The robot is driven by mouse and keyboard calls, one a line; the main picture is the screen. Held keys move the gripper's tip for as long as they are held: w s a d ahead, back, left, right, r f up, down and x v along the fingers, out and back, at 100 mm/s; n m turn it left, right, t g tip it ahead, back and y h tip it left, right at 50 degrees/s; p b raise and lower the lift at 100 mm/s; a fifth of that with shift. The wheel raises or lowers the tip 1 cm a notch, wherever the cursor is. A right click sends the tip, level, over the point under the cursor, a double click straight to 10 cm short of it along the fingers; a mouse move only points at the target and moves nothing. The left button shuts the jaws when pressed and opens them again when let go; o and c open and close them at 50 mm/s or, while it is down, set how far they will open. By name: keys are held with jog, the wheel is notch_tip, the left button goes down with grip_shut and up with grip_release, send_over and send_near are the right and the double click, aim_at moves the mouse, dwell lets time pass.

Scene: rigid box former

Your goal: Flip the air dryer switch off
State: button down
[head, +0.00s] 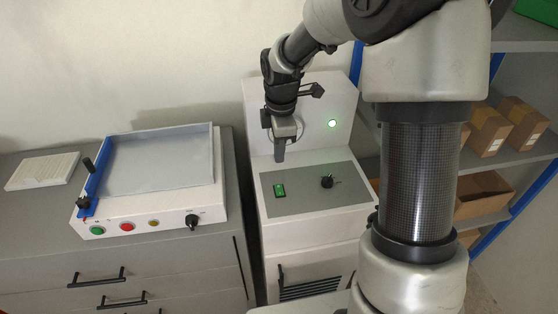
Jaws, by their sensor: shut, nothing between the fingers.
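The air dryer is taken to be the white machine (340,160) at the centre of the head view. On the panel sit a green rocker switch (279,190) at the left and a black knob (326,182) at the right. My gripper (279,158) points down above the back edge of the panel, just behind the switch in the picture. It is shut and empty. It appears apart from the switch, but the exact gap is hard to tell.
To the left, a grey drawer cabinet (180,255) carries a white box-shaped machine (155,232) with a blue arm, coloured buttons and a knob. A white slab (42,171) lies further left. A shelf (530,155) with cardboard boxes (488,130) stands at the right.

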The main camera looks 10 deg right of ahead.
aim_at(278, 187)
jog(key=f, duration=0.4)
jog(key=w+f+b, duration=0.1)
jog(key=f, duration=0.3)
jog(key=f+b, duration=0.1)
jog(key=f, duration=0.3)
jog(key=shift+w+f, duration=0.15)
jog(key=shift+w, duration=0.1)
jog(key=shift+f, duration=0.25)
jog(key=shift+s, duration=0.1)
jog(key=shift+s, duration=0.75)
